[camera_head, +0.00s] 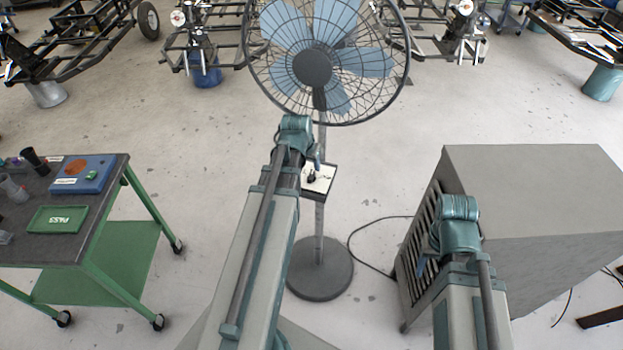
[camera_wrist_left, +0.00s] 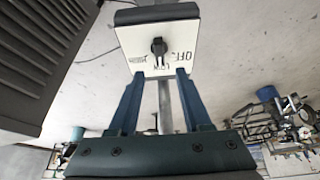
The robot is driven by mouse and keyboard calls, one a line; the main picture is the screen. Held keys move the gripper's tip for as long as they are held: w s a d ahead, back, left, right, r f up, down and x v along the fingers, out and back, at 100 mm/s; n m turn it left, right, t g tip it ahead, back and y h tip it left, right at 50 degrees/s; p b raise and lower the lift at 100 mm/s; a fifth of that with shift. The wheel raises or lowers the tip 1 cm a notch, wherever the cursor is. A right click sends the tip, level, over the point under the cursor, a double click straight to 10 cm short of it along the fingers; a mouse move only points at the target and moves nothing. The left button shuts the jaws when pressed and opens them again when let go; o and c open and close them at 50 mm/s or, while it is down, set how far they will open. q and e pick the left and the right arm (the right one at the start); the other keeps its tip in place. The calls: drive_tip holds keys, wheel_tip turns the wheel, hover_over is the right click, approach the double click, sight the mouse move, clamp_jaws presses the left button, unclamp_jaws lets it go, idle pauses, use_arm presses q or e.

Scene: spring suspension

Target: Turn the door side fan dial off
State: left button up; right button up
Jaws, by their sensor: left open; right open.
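The fan dial (camera_wrist_left: 158,46) is a dark knob on a white plate with OFF and LOW markings, mounted on a dark control box (camera_head: 319,179) on the fan's pole. In the left wrist view the two blue fingers of my left gripper (camera_wrist_left: 161,76) are open, with their tips close to the plate's lower edge and the knob beyond them. I see no contact with the knob. In the head view my left arm partly covers the box. My right gripper (camera_head: 428,254) is open beside the grey cabinet, mostly hidden by its own wrist.
The fan (camera_head: 312,68) stands on a round base (camera_head: 320,268) with a cable running right. A grey louvred cabinet (camera_head: 540,190) is at the right. A green-framed cart (camera_head: 120,240) with a blue box is at the left. Vehicle frames stand behind.

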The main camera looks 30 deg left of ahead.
sight(312, 173)
use_arm(q)
drive_tip(key=b+x, duration=0.5)
drive_tip(key=x, duration=0.1)
drive_tip(key=shift+w+f, duration=0.2)
drive_tip(key=shift+f, duration=0.15)
clamp_jaws()
